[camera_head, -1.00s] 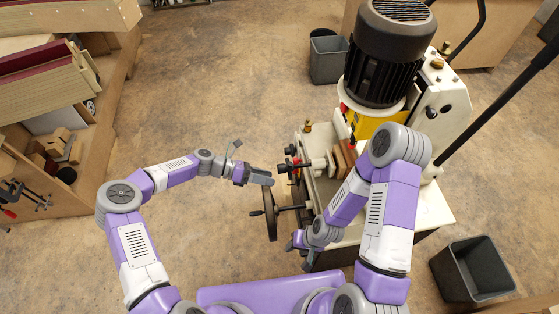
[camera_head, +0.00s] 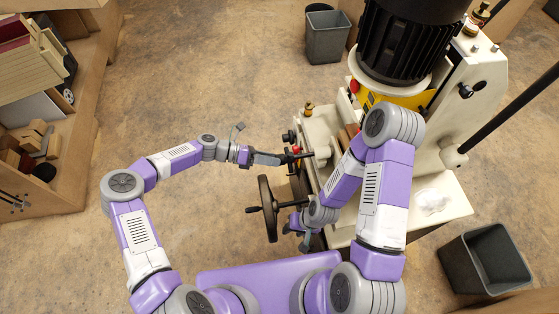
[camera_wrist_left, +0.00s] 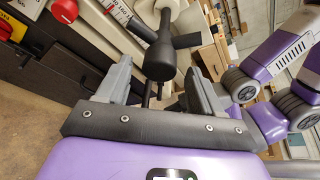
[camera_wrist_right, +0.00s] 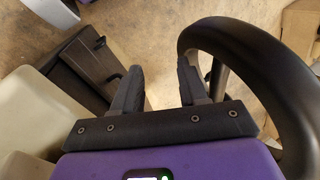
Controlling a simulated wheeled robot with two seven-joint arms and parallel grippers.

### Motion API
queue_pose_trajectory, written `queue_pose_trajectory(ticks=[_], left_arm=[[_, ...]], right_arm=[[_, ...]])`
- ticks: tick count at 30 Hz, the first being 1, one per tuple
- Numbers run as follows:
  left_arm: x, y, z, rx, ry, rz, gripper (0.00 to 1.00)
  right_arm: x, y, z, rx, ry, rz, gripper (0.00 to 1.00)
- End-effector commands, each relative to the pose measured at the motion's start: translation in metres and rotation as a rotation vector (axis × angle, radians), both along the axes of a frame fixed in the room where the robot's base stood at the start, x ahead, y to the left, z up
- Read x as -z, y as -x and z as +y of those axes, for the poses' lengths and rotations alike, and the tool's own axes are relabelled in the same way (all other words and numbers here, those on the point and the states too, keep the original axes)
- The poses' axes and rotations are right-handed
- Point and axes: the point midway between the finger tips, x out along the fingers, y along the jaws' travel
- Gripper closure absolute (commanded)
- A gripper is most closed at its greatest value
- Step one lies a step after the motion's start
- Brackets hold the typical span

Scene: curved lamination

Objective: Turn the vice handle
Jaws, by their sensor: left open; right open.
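The vice handle is a black hub with thick spokes. In the left wrist view the vice handle (camera_wrist_left: 163,60) stands just beyond and between my left fingers, with no clear contact. In the head view its dark end (camera_head: 289,137) shows on the machine's left side, partly hidden by my left gripper. My left gripper (camera_head: 281,158) is open and empty; its spread fingers (camera_wrist_left: 155,88) frame the hub in the wrist view. My right gripper (camera_head: 296,236) is open and empty, low beside the machine; its fingers (camera_wrist_right: 158,82) show apart in the right wrist view.
A dark handwheel (camera_head: 267,208) stands left of my right gripper; its rim (camera_wrist_right: 247,38) passes close to the right finger. The cream machine (camera_head: 478,95) carries a black motor (camera_head: 408,38). Bins (camera_head: 327,38) (camera_head: 484,262) stand on the floor.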

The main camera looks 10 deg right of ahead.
Motion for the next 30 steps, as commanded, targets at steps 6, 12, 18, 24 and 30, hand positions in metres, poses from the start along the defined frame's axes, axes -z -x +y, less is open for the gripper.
queue_pose_trajectory(ticks=[6, 12, 18, 24, 30], left_arm=[[0.008, 0.006, -0.026, 0.001, 0.000, 0.000, 0.34], [0.010, 0.007, -0.033, -0.001, -0.001, 0.001, 0.34], [0.009, 0.007, -0.032, 0.000, -0.001, 0.000, 0.38], [0.009, 0.007, -0.032, -0.001, -0.001, 0.000, 0.69], [0.009, 0.007, -0.032, -0.001, -0.001, -0.002, 0.87]], right_arm=[[0.006, 0.000, 0.000, 0.000, 0.000, 0.000, 0.57], [0.006, 0.000, 0.000, 0.000, 0.000, 0.000, 0.57], [0.006, 0.000, 0.000, 0.000, 0.000, 0.000, 0.57], [0.006, 0.000, 0.000, 0.000, 0.000, 0.000, 0.57], [0.006, 0.000, 0.000, 0.000, 0.000, 0.000, 0.57]])
